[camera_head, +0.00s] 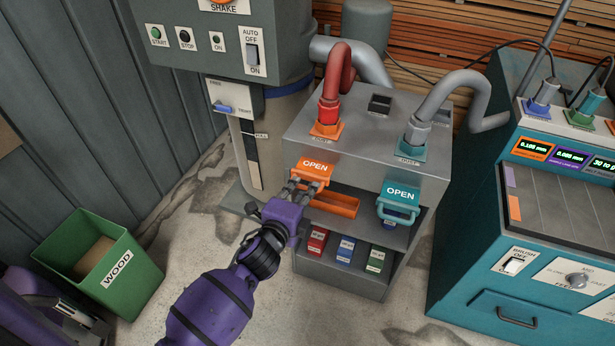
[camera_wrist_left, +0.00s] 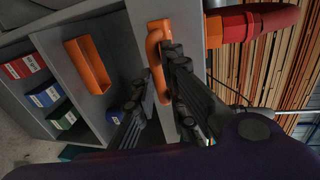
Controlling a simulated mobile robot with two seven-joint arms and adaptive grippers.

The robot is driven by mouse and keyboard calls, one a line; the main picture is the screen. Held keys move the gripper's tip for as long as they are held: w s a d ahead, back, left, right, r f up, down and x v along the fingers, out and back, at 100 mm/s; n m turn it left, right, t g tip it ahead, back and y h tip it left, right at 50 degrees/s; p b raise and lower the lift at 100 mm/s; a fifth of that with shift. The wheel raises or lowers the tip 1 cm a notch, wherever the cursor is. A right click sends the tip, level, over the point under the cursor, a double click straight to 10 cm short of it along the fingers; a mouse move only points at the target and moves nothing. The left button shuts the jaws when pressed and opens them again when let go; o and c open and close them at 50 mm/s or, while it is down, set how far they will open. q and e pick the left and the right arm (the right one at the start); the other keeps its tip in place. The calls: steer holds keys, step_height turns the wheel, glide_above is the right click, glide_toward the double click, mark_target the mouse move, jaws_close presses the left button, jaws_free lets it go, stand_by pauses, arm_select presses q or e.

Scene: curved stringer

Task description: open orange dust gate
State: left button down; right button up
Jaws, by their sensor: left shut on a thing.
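The orange dust gate (camera_head: 313,171), labelled OPEN, is on the front of the grey cabinet (camera_head: 365,160), below the red hose. Its orange handle (camera_wrist_left: 153,50) shows in the wrist view. My left gripper (camera_head: 299,190) is at the gate's lower edge, and its dark fingers also show in the wrist view (camera_wrist_left: 158,85). The fingers are shut on the handle, and they hide part of it. My right gripper is not in view.
An orange tray (camera_head: 337,205) lies just below the gate. A teal OPEN gate (camera_head: 399,196) with its own handle is to the right. Small red, blue and green boxes stand on the lower shelf. A green WOOD bin (camera_head: 135,270) stands at left.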

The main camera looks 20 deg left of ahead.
arm_select(q)
steer(key=shift+s+f, duration=0.25)
steer(key=shift+s, duration=0.65)
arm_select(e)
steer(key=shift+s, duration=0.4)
arm_select(q)
steer(key=c, duration=1.8)
jaws_free()
steer(key=shift+c, duration=0.2)
steer(key=shift+w+r, duration=0.1)
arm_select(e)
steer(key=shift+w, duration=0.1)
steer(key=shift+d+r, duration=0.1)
arm_select(q)
steer(key=v, duration=1.2)
steer(key=shift+r, duration=0.1)
